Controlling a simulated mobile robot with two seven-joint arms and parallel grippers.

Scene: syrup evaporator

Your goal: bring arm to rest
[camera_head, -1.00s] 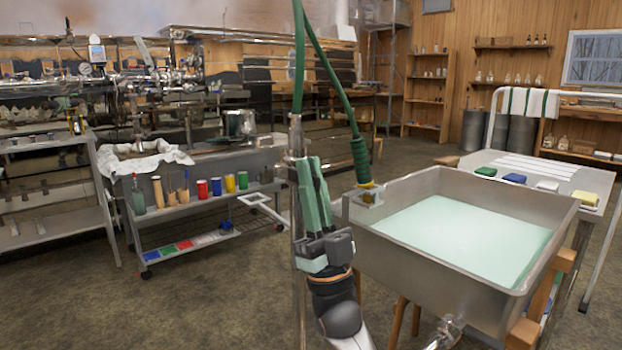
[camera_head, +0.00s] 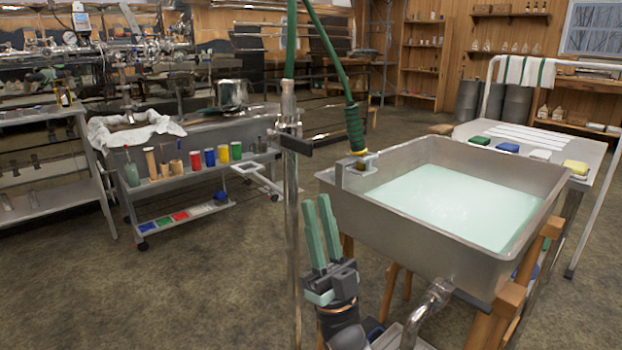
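My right gripper (camera_head: 317,201) is at lower centre in the head view, pointing up, with its arm coming in from the bottom edge. Its two pale green fingers stand a little apart with nothing between them. It is in front of the left side of the steel sink (camera_head: 452,268) and appears just right of the upright metal pole (camera_head: 291,215). I cannot tell the exact distance to either. My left gripper is out of view.
The sink holds pale green liquid and has a drain pipe (camera_head: 432,302) at its front. A green-handled hose sprayer (camera_head: 355,130) hangs at its left corner. A cart (camera_head: 190,178) with coloured cups stands left. Open floor (camera_head: 215,285) lies at lower left.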

